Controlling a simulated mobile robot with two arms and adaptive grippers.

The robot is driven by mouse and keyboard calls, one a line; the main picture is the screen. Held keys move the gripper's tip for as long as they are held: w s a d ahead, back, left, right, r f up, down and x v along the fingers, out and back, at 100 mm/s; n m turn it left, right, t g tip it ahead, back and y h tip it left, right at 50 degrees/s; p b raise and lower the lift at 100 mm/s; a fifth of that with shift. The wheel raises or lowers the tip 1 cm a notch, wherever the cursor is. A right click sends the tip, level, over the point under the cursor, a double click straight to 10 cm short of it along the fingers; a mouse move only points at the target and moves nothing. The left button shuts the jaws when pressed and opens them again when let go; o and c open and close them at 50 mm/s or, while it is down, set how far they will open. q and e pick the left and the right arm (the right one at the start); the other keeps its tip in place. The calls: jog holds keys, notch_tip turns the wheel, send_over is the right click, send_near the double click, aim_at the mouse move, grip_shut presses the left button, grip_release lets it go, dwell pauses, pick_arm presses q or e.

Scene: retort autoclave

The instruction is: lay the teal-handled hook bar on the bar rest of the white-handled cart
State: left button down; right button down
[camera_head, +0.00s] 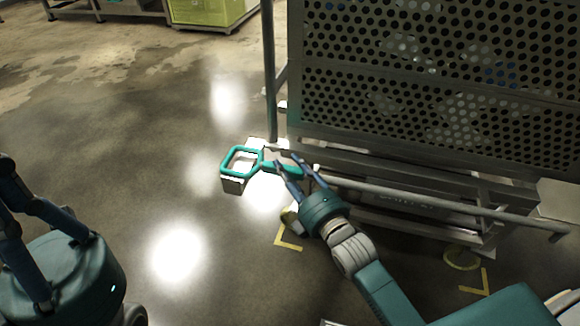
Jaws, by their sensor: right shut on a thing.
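The hook bar has a teal loop handle (241,160) and a long grey rod (420,200) reaching right along the cart's front. My right gripper (289,172) is shut on its teal grip, just right of the loop. The loop is over or beside pale blocks (233,184); contact cannot be told. A cart with perforated basket walls (430,135) stands behind the rod. I cannot make out a white handle or clearly identify the bar rest.
Yellow floor marks (289,246) lie below the cart's front, with another at the lower right (478,283). A lime-green crate (208,12) stands at the back. The shiny floor (140,140) left of the cart is clear.

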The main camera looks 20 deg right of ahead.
jog(key=shift+f, duration=0.25)
dwell(0.8)
